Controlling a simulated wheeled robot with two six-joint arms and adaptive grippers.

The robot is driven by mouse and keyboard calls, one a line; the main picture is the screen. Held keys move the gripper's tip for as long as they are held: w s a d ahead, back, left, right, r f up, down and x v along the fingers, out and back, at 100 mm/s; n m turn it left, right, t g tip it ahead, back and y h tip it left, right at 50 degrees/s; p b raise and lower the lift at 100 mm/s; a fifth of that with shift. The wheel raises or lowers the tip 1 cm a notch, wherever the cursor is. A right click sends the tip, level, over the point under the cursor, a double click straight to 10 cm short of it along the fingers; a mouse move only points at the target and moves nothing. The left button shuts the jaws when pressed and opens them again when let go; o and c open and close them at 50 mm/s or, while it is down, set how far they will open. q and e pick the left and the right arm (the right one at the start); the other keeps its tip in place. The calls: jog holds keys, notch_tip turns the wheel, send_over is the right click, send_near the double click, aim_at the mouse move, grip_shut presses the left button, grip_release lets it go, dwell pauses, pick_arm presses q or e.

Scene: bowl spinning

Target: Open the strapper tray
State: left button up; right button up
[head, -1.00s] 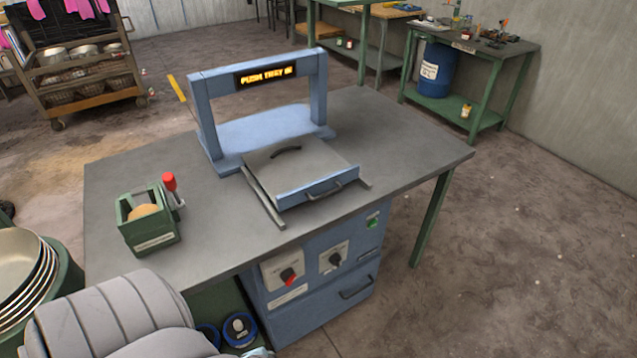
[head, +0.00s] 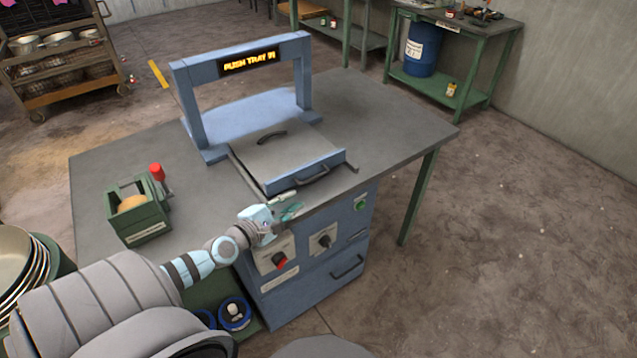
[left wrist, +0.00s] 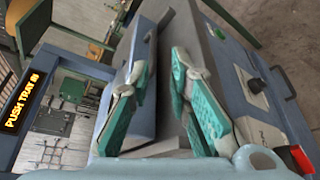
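The strapper tray (head: 312,178) has a grey top, a blue front and a dark front handle (head: 314,176). It sits on rails before the blue strapper frame (head: 189,106), with its front near the table's front edge. The frame's lit display (head: 249,62) appears to read "PUSH TRAY IN". My left gripper (head: 290,205) is open and empty, low beside the tray's front left corner and left of the handle. In the left wrist view, its teal-padded fingers (left wrist: 160,68) are spread apart near the blue front. My right gripper is not in view.
A green box (head: 146,222) with a red-handled tool stands on the grey table (head: 395,125), left of the tray. Below the table edge is a blue cabinet with knobs (head: 325,241) and a lower handle (head: 347,267). Floor to the right is clear.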

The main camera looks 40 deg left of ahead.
pick_arm(q)
jog(key=b+x, duration=0.3)
jog(key=x, duration=0.9)
jog(key=shift+w+b, duration=0.3)
jog(key=shift+w, duration=0.1)
jog(key=shift+c, duration=0.4)
grip_shut()
jog(key=shift+o, duration=0.4)
grip_release()
